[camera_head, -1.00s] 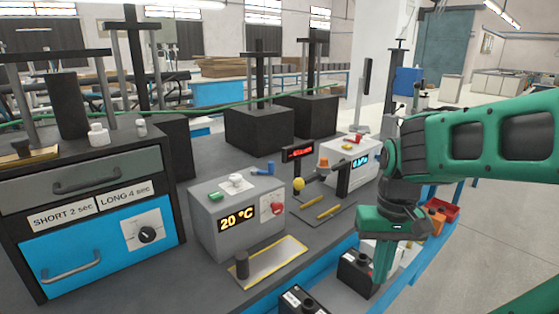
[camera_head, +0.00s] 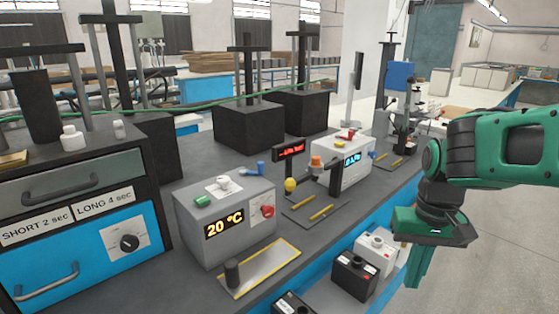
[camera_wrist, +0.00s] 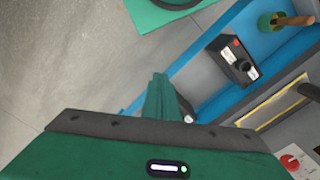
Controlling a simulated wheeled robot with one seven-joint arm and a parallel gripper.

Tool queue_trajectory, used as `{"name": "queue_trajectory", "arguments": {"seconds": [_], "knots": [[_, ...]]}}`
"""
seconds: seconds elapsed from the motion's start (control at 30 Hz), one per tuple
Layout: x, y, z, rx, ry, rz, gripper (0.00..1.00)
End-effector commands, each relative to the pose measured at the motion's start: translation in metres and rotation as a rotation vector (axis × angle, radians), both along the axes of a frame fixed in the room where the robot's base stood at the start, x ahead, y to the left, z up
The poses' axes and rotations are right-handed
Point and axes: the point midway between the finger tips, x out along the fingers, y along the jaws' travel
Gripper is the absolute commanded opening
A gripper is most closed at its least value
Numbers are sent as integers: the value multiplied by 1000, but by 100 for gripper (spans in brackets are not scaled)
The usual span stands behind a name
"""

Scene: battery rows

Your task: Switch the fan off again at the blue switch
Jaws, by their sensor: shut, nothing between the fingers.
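A blue switch lever (camera_head: 257,168) is on top of a grey box (camera_head: 190,235) with a "20 °C" display, beside a green button (camera_head: 203,201) and a white knob (camera_head: 223,184). Another small blue part (camera_head: 373,155) shows on a farther white box (camera_head: 330,173). I cannot make out a fan. My gripper (camera_head: 416,268) is shut and empty, pointing down to the right of the bench and well apart from both boxes. In the wrist view its fingers (camera_wrist: 160,92) are together, and part of a box with a red knob (camera_wrist: 292,160) shows at the lower right.
Black and white batteries (camera_head: 354,275) stand on the lower blue ledge, near my gripper. A yellow-edged plate with a black post (camera_head: 232,273) lies before the grey box. A drawer cabinet (camera_head: 60,262) stands at left. Open floor (camera_head: 490,270) is at right.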

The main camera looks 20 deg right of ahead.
Motion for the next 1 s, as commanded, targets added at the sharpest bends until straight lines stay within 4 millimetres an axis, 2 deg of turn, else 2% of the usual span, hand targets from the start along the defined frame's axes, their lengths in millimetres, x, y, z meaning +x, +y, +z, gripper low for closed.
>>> {"name": "queue_trajectory", "arguments": {"seconds": [0.1, 0.17, 0.27, 0.37, 0.6, 0.7, 0.9, 1.0], "knots": [[0, 0, 0, 0, 0, 0, 0], [-7, 0, 7, 1, -17, 5, 0], [11, 0, 16, 5, -40, 25, 0], [53, 2, 33, 20, -78, 74, 0], [188, 19, 88, 92, -217, 264, 0], [239, 30, 107, 133, -269, 354, 0], [323, 49, 139, 229, -366, 540, 0], [355, 57, 151, 282, -411, 634, 0]]}}
